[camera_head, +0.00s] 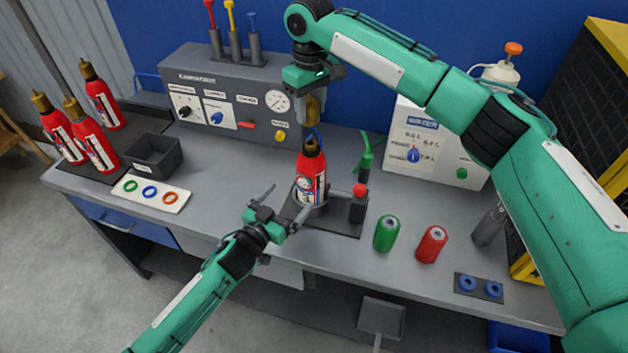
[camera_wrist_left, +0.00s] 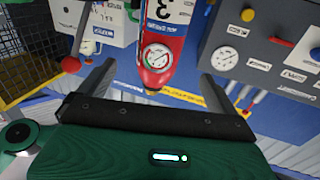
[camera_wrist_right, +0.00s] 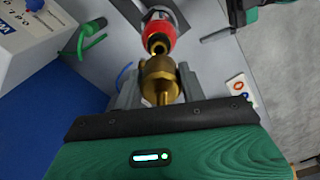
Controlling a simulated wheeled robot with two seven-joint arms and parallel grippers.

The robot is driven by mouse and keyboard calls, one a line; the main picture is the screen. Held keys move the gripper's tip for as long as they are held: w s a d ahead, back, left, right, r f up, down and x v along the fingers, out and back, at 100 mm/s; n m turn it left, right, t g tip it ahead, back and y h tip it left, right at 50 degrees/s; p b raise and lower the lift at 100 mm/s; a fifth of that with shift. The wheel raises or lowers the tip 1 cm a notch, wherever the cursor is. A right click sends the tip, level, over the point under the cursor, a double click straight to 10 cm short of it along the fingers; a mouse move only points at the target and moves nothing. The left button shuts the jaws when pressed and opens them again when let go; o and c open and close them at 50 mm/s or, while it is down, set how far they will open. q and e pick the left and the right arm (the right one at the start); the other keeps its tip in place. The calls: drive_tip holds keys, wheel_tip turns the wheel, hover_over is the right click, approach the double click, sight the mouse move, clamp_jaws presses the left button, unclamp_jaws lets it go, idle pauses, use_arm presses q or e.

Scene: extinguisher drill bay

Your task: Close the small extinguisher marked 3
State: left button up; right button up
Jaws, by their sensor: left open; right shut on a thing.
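The small red extinguisher marked 3 (camera_head: 311,172) stands upright on a dark base plate (camera_head: 340,222) at the bench's front. The left wrist view shows its 3 label and gauge (camera_wrist_left: 156,57). My right gripper (camera_head: 314,97) is shut on a brass valve head (camera_head: 314,112) and holds it above the extinguisher's neck, apparently with a small gap. The right wrist view shows the brass head (camera_wrist_right: 159,78) with the red extinguisher (camera_wrist_right: 157,30) beyond it. My left gripper (camera_head: 285,205) is open beside the extinguisher's lower body, whose far side is hidden.
A red-topped dark post (camera_head: 358,205) stands on the plate just right of the extinguisher. Green (camera_head: 386,233) and red (camera_head: 431,244) cylinders stand further right. A control panel (camera_head: 225,100) is behind. Several red extinguishers (camera_head: 93,147) and a dark tray (camera_head: 154,157) are left.

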sight(303, 182)
use_arm(q)
drive_tip(key=x, duration=1)
drive_tip(key=shift+w+d, duration=0.15)
drive_tip(key=shift+w, duration=0.1)
use_arm(e)
drive_tip(key=shift+w+d+f, duration=0.1)
drive_tip(key=shift+w+f, duration=0.05)
drive_tip(key=shift+w, duration=0.05)
use_arm(q)
drive_tip(key=shift+x, duration=0.8)
drive_tip(key=c, duration=1.5)
use_arm(e)
drive_tip(key=shift+s+f, duration=0.1)
drive_tip(key=shift+f, duration=2.3)
drive_tip(key=shift+f, duration=0.1)
drive_tip(key=shift+f, duration=0.8)
